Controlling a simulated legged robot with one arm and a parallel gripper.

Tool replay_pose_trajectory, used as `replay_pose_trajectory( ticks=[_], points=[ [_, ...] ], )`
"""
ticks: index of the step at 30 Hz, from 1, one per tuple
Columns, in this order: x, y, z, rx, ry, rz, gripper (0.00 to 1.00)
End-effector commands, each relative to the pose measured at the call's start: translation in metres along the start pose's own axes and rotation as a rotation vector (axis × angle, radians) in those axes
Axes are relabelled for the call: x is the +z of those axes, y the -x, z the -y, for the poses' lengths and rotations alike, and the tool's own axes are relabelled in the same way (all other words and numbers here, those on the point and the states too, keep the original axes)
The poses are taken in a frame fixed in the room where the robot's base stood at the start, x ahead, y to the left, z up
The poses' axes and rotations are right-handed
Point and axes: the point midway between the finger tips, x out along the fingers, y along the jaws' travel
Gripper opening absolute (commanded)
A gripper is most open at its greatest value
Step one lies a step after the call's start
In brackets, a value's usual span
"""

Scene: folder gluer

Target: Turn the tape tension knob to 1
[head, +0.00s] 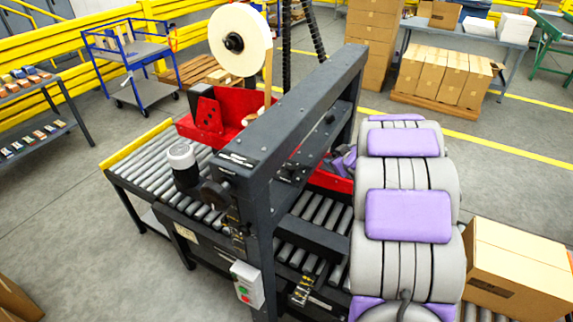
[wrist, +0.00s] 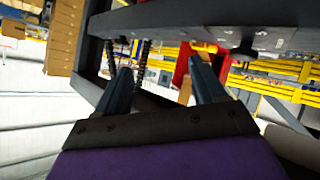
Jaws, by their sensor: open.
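My gripper (wrist: 158,78) shows in the wrist view with its two dark fingers spread apart and nothing between them. A dark knob (wrist: 244,48) sticks out from the dark beam, right of and beyond the fingers, apart from them. Small pale markings lie beside it, too small to read. In the head view a black round knob (head: 215,194) sits on the near left end of the machine's frame. I cannot tell whether both views show the same knob, or its setting. In the head view the frame and my arm largely hide my gripper.
The dark beam (head: 305,95) crosses above the roller conveyor (head: 165,165). A white tape roll (head: 240,40) stands above a red tape head (head: 207,118). A button box (head: 247,284) hangs on the near post. A cardboard box (head: 520,265) stands right of my arm.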

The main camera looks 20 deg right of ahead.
Motion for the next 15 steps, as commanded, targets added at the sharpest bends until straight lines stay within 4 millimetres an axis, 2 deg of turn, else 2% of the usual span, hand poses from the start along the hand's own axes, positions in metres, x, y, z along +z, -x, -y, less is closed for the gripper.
replay_pose_trajectory(
  ticks=[1,3,6,9,15],
  points=[
    [0.013,-0.012,0.0,-0.043,-0.007,-0.048,0.7],
    [0.02,-0.022,0.007,-0.116,-0.016,-0.14,0.7],
    [0.034,-0.028,0.023,-0.232,-0.051,-0.268,0.7],
    [0.046,-0.023,0.038,-0.341,-0.101,-0.393,0.7],
    [0.059,0.0,0.06,-0.501,-0.199,-0.58,0.7]
  ],
)
